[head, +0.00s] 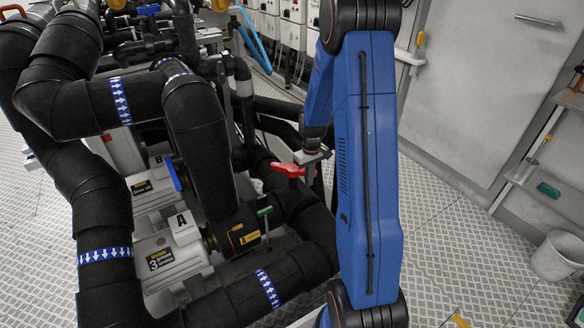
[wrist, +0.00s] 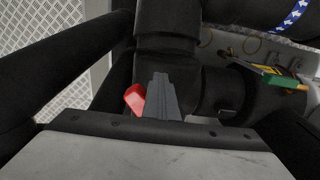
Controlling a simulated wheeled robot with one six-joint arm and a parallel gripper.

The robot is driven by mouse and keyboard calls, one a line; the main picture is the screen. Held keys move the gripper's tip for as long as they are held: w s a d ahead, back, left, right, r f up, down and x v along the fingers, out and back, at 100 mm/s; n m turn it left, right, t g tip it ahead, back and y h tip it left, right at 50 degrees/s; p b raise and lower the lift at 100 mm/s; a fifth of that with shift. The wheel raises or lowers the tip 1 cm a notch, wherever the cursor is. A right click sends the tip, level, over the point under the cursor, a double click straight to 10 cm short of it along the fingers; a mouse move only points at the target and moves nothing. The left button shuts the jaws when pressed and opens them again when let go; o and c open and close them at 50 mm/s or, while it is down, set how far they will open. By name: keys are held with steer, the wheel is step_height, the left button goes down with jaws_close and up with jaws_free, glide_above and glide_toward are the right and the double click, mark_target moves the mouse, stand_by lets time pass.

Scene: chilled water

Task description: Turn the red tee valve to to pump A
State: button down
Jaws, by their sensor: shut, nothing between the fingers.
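The red tee valve handle (head: 288,169) sits on the black pipework in the middle of the head view, beside the far end of my arm. In the wrist view part of the red handle (wrist: 134,99) shows just left of my gripper (wrist: 162,90). The gripper's fingers are together with nothing between them. I cannot tell whether they touch the handle; part of it is hidden. In the head view my gripper (head: 311,157) is just right of the handle. Pump A (head: 172,250) is at lower left, marked with a black A.
Pump B (head: 152,188) stands behind pump A. A blue handle (head: 173,174) and a green handle (head: 264,211) are nearby; the green one also shows in the wrist view (wrist: 284,81). Thick black pipes crowd the left. Checkered floor is open at right, with a white bin (head: 558,258).

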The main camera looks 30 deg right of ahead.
steer(key=shift+d, duration=0.1)
steer(key=shift+w+d, duration=0.2)
steer(key=shift+d, duration=0.35)
steer(key=shift+w+d, duration=0.25)
steer(key=shift+d, duration=0.15)
stand_by(0.5)
